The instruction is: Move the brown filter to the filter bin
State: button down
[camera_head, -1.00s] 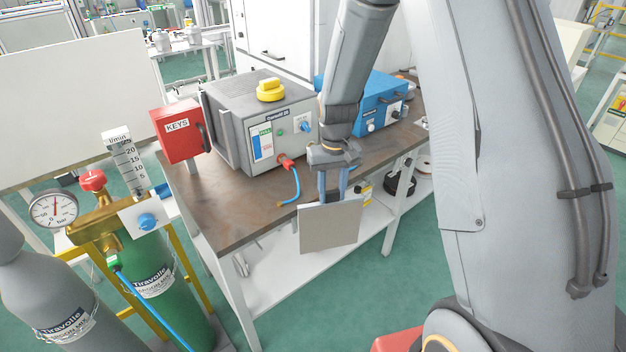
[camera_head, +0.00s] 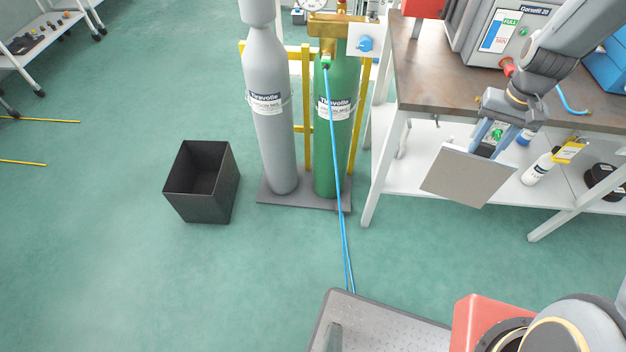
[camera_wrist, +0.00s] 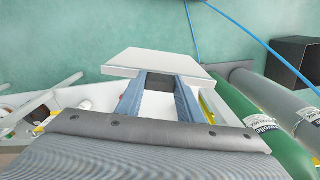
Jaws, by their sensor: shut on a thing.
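The filter is a flat, square, grey-brown panel (camera_head: 468,177). My gripper (camera_head: 488,143) is shut on its upper edge and holds it in the air in front of the workbench. The panel hangs tilted, clear of the floor. In the wrist view the panel (camera_wrist: 160,60) shows pale beyond the two blue fingers (camera_wrist: 160,84). A black, open-topped bin (camera_head: 200,207) stands on the floor at the left, well apart from the gripper. It looks empty. It also shows at the right edge of the wrist view (camera_wrist: 288,62). No label on it is readable.
A grey gas cylinder (camera_head: 268,120) and a green one (camera_head: 330,150) stand on a base plate between bin and workbench (camera_head: 425,85). A blue hose (camera_head: 341,215) runs down across the floor. The floor around the bin is clear.

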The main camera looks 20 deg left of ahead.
aim_at(206, 183)
jog(key=u, duration=0.35)
jog(key=k, duration=0.9)
jog(key=u, duration=0.7)
jog(key=i, duration=0.45)
jog(key=u, duration=0.6)
jog(key=i, duration=1.2)
jog(key=z, duration=0.45)
